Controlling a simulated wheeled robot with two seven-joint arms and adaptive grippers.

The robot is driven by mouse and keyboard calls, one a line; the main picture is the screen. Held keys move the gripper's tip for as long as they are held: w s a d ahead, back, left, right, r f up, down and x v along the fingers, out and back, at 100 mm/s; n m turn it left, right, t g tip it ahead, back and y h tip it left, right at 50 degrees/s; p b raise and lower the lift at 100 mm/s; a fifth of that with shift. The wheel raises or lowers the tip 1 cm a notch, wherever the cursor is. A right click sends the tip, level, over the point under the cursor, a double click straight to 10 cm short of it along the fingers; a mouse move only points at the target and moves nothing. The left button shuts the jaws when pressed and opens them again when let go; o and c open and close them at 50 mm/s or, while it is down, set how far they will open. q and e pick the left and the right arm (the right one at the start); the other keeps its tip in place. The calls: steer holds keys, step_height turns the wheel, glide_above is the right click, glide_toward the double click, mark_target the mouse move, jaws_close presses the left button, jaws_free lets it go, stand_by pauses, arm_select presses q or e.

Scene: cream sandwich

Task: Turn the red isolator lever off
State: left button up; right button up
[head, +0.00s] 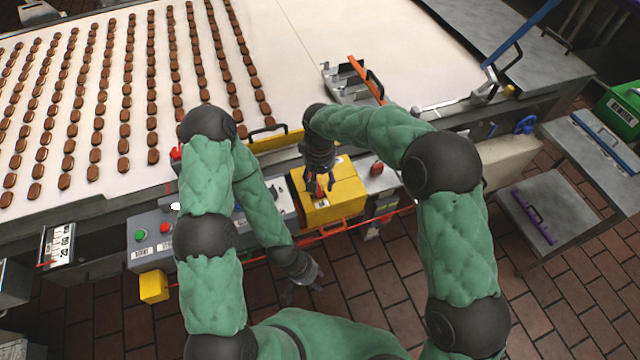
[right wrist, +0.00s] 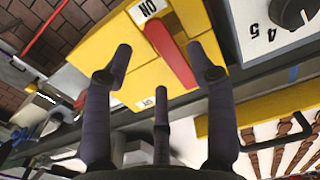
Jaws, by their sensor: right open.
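The red isolator lever (right wrist: 172,55) is on the face of a yellow box (head: 345,185). In the right wrist view its upper end lies by the label "ON" (right wrist: 148,9); a second small label sits lower on the box. My right gripper (right wrist: 163,62) is open, its fingers on either side of the lever with visible gaps; contact cannot be told. In the head view my right gripper (head: 320,188) is in front of the yellow box and partly hides the lever. My left gripper (head: 304,287) hangs low over the floor, fingers apart and empty.
A control panel (head: 150,222) with green and red buttons is left of the box. A conveyor (head: 290,50) with rows of brown biscuits lies behind. A red rail (head: 330,233) runs below the box. A grey trolley (head: 545,205) stands right. The brick-tiled floor is open in front.

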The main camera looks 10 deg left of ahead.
mark_target(319, 189)
steer(key=shift+s+f, duration=0.25)
steer(key=shift+f, duration=0.75)
steer(key=shift+w+f, duration=0.1)
steer(key=shift+f, duration=0.4)
jaws_close()
